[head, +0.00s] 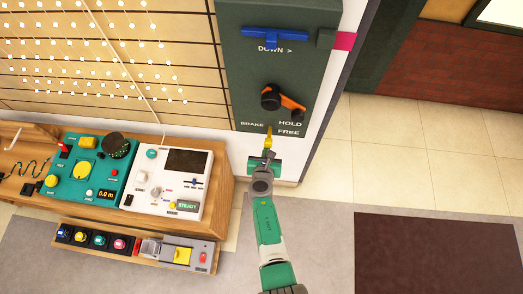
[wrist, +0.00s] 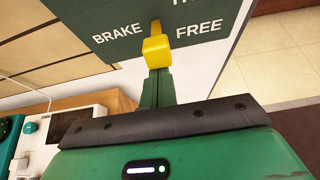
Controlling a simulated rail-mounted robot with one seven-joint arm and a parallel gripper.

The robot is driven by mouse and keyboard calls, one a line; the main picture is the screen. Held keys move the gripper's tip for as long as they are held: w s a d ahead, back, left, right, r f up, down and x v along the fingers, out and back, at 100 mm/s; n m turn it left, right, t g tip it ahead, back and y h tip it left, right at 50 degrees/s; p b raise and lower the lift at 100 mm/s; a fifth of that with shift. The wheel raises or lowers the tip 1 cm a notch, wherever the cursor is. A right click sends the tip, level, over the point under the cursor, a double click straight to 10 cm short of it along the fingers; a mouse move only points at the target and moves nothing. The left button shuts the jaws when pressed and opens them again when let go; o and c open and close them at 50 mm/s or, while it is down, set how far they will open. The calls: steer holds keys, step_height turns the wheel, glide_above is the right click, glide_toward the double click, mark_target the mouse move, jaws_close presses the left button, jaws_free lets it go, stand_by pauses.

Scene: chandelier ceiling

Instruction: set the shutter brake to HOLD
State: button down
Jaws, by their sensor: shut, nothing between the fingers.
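The FREE label (head: 289,133) is just below HOLD, and BRAKE is at the left.
A blue handle (head: 275,37) marked DOWN is higher on the panel, with a pink tab (head: 344,41) at its right edge. A wooden bench (head: 222,180) with teal and white consoles stands at the left. The floor to the right is open.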

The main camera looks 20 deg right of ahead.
steer(key=shift+w+d+r+p, duration=0.1)
steer(key=shift+w+r+p, duration=0.05)
steer(key=shift+r+p, duration=0.4)
steer(key=shift+w+d+r+p, duration=0.1)
steer(key=shift+r+p, duration=0.2)
steer(key=shift+r, duration=0.45)
steer(key=shift+w+r, duration=0.1)
steer(key=shift+r, duration=0.15)
steer(key=p, duration=0.6)
glide_toward(267, 144)
steer(key=shift+s+a+f, duration=0.2)
steer(key=shift+s+f, duration=0.1)
steer(key=shift+s, duration=0.2)
steer(key=shift+s+a+f, duration=0.2)
steer(key=shift+s+f, duration=0.15)
steer(key=shift+s, duration=0.1)
